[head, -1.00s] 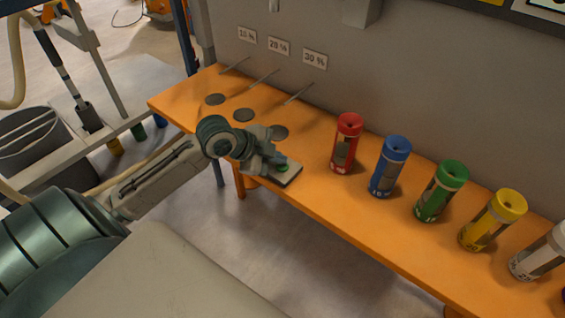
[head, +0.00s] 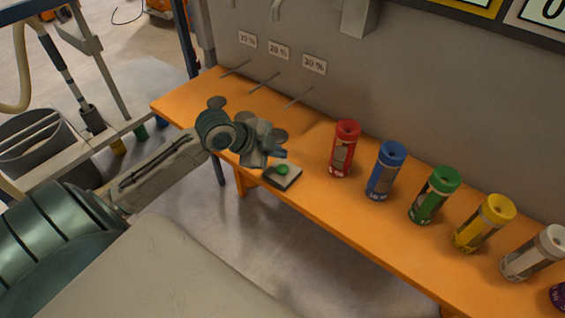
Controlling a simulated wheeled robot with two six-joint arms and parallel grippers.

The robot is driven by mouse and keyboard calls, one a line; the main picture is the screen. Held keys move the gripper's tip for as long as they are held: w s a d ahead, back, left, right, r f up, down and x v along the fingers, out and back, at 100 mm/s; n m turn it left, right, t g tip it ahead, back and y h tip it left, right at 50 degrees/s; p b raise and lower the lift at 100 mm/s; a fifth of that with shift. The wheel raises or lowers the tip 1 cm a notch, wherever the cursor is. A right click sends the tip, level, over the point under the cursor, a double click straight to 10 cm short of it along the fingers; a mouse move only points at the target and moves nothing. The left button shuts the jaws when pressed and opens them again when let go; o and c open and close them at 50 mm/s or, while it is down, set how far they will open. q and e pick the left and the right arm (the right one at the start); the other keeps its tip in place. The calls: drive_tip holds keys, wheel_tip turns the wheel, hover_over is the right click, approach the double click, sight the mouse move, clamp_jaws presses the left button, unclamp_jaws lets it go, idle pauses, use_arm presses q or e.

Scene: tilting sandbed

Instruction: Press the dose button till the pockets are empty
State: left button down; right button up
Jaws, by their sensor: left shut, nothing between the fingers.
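The green dose button (head: 283,169) sits on a small dark-edged plate (head: 292,180) at the front edge of the orange bench. My left gripper (head: 281,153) is shut and empty, just above and behind the button, apart from it in the picture. The button shows clear of the fingers. A row of coloured canisters stands to the right: red (head: 345,150), blue (head: 387,170), green (head: 434,195), yellow (head: 484,223) and white (head: 535,253). I cannot make out which parts are the pockets. My right gripper is not in view.
The orange bench (head: 330,200) runs along a grey wall. A grey bin (head: 30,140) stands at the far left.

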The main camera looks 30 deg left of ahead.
use_arm(q)
drive_tip(key=shift+r+p, duration=1)
drive_tip(key=shift+r, duration=0.5)
drive_tip(key=shift+f, duration=0.1)
